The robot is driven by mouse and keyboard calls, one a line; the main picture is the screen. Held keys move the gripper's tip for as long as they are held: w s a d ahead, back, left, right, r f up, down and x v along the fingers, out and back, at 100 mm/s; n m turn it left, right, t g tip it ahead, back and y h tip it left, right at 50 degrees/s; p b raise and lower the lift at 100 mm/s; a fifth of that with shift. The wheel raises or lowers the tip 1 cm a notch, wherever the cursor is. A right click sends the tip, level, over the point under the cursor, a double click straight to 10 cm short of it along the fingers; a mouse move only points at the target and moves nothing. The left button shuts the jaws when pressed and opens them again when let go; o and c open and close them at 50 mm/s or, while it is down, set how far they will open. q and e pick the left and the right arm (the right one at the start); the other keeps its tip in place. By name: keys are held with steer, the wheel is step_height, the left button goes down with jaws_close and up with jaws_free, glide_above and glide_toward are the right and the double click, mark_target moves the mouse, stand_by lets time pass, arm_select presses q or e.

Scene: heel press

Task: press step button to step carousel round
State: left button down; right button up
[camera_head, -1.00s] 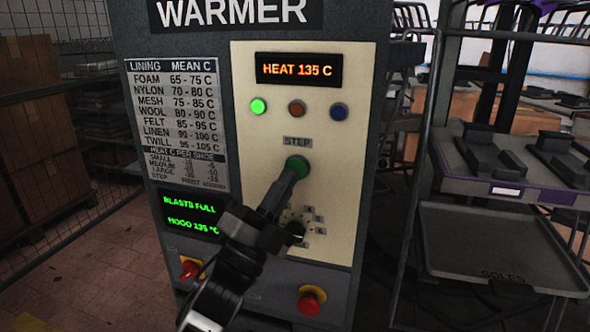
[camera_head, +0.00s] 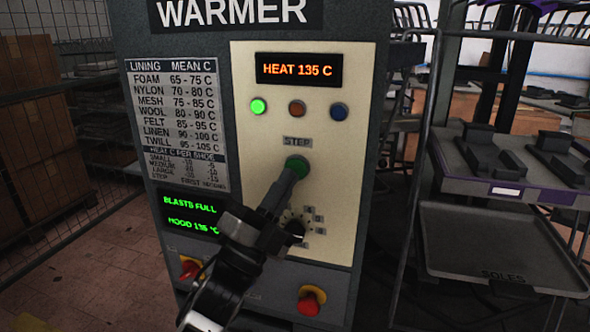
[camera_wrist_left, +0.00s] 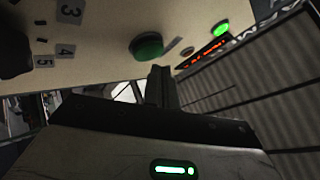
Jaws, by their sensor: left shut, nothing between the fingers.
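The green round step button (camera_head: 297,164) sits below the STEP label on the cream panel of the warmer. It also shows in the left wrist view (camera_wrist_left: 147,46). My left gripper (camera_head: 291,176) is shut and empty, its tip at the button's lower edge in the head view. In the left wrist view the shut fingertips (camera_wrist_left: 158,72) lie just below the button, with a small gap in the picture. I cannot tell whether they touch it. The carousel is not clearly identifiable. My right gripper is not in view.
A numbered dial (camera_head: 294,229) lies below the button, partly behind my gripper. A red knob (camera_head: 311,300) and a red-yellow switch (camera_head: 190,267) sit lower. The display (camera_head: 298,69) reads HEAT 135 C. A shelf rack (camera_head: 500,238) stands at the right.

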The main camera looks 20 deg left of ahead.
arm_select(q)
steer(key=shift+w, duration=0.45)
